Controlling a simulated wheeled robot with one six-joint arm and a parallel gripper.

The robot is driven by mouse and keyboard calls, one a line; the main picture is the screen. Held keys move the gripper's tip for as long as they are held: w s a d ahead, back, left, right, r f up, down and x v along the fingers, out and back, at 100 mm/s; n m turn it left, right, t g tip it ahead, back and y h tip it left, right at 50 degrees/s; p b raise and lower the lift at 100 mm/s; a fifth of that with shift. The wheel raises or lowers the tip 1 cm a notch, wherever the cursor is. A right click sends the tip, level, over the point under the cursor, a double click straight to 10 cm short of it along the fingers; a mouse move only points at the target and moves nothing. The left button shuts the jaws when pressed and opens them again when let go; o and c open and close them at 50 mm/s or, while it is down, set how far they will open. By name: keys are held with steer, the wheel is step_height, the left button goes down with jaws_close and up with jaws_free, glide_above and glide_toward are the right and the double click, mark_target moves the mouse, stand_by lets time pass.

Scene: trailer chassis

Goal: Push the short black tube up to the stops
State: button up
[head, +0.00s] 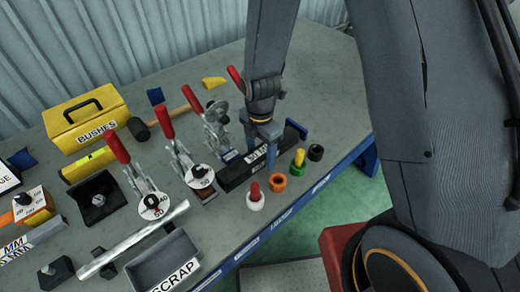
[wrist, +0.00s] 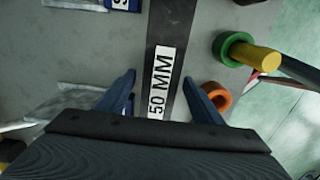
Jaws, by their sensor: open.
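The black tube (head: 236,174) lies on the grey bench top near its front edge. In the wrist view it is a dark bar (wrist: 167,25) running up the picture, with a white "50 MM" label. My gripper (head: 263,146) is over the tube, pointing down. Its two blue fingers (wrist: 160,80) stand apart, one on each side of the tube, with gaps showing in the wrist view. Whether the fingertips are lower than the tube's top I cannot tell. I cannot clearly pick out the stops.
Red-handled toggle clamps (head: 184,163) stand behind and left of the tube. Coloured rings and plugs, including an orange ring (head: 278,183) and a green one (head: 297,168), stand close in front. A silver tube (head: 133,240) and a scrap tray (head: 163,262) lie at the front left.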

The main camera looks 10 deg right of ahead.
mark_target(262, 146)
jaws_close()
stand_by(0.3)
steer(key=shift+w+d, duration=0.55)
steer(key=shift+d, duration=0.3)
stand_by(0.7)
steer(key=shift+w+a, duration=0.5)
steer(key=shift+w, duration=0.2)
jaws_free()
stand_by(0.3)
steer(key=shift+r+b, duration=0.9)
steer(key=shift+r, duration=3)
